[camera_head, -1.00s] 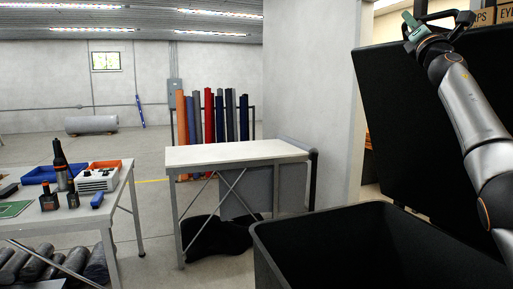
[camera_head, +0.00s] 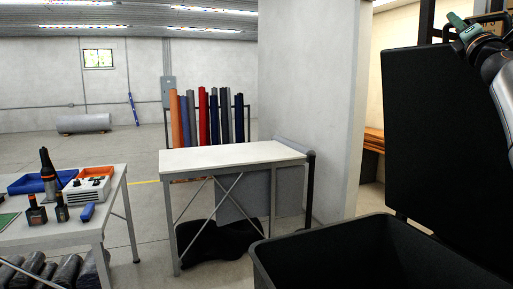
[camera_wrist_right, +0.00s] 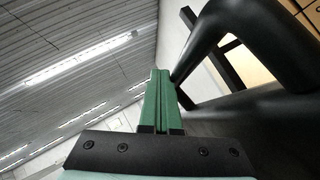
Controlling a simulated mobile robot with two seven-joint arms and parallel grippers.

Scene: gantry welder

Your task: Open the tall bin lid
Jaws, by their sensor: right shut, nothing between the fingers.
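The tall black bin (camera_head: 345,245) stands at the lower right in the head view, with its opening showing dark inside. Its lid (camera_head: 440,130) is raised and stands upright behind the opening. My right gripper (camera_head: 457,20), with green fingers, is at the lid's top edge. In the right wrist view the green fingers of my right gripper (camera_wrist_right: 160,90) are closed together with nothing between them. A black curved bar, which looks like the lid's handle (camera_wrist_right: 240,40), runs close to the right of the fingertips. My left gripper is not in view.
A white-topped table (camera_head: 232,156) stands left of the bin. A workbench (camera_head: 110,215) with tools and a blue tray (camera_head: 40,181) is at the far left. A wall end (camera_head: 310,100) rises behind the bin. Open floor lies at the back left.

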